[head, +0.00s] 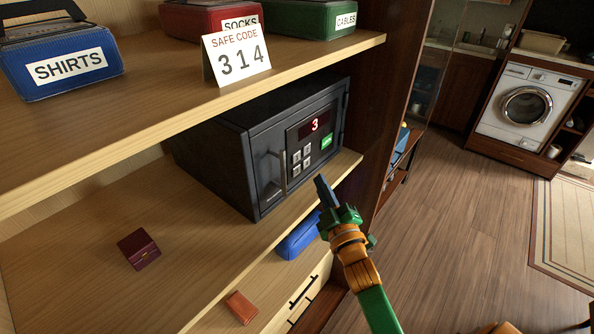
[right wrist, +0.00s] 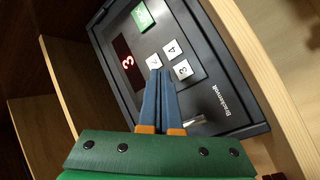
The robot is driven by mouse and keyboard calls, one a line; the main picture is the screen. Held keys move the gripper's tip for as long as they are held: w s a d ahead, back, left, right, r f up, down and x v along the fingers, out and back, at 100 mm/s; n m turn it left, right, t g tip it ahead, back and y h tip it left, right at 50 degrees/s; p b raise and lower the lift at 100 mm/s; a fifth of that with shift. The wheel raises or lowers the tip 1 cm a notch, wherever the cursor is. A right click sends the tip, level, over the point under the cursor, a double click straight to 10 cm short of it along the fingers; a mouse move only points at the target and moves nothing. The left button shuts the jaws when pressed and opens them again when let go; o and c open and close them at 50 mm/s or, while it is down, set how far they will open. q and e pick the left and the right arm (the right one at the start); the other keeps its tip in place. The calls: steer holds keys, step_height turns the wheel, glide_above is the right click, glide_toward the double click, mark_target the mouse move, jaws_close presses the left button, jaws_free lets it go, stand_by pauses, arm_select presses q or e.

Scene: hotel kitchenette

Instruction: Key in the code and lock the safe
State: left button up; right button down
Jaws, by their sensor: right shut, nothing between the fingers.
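The dark grey safe (head: 225,165) stands on the middle shelf, and its door looks shut. Its red display (head: 315,125) reads 3, which also shows in the right wrist view (right wrist: 127,62). White number keys (head: 302,158) and a green button (head: 326,142) sit below the display, with a bar handle (head: 281,172) to their left. A card (head: 238,57) on the shelf above reads "SAFE CODE 314". My right gripper (head: 321,182) is shut and empty in front of the keypad. In the wrist view its fingertips (right wrist: 161,72) overlap the keys; I cannot tell if they touch.
Blue (head: 60,65), red (head: 207,20) and green (head: 310,18) labelled boxes stand on the upper shelf. A small maroon box (head: 138,249) lies left of the safe. A brown wallet-like item (head: 241,307) and a blue item (head: 298,236) are lower. Floor at right is open.

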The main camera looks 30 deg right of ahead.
arm_select(q)
step_height(320, 180, down, 4)
steer(key=shift+r+b, duration=0.25)
steer(key=shift+b, duration=0.85)
arm_select(e)
steer(key=s+m+t, duration=0.1)
steer(key=m, duration=0.3)
steer(key=s+d+r+m+t+h, duration=0.1)
steer(key=m, duration=0.3)
steer(key=s+d+r+m+t+h, duration=0.1)
steer(key=s+m+t, duration=0.1)
steer(key=m, duration=0.2)
steer(key=shift+d+m, duration=0.25)
steer(key=shift+m, duration=0.15)
arm_select(q)
steer(key=shift+f+b, duration=1.8)
arm_select(e)
glide_toward(296, 157)
steer(key=w+d+r, duration=0.3)
steer(key=w, duration=0.1)
steer(key=shift+w+d+r, duration=0.2)
steer(key=shift+w+d, duration=0.05)
arm_select(q)
steer(key=shift+f, duration=0.1)
arm_select(e)
steer(key=shift+w, duration=0.15)
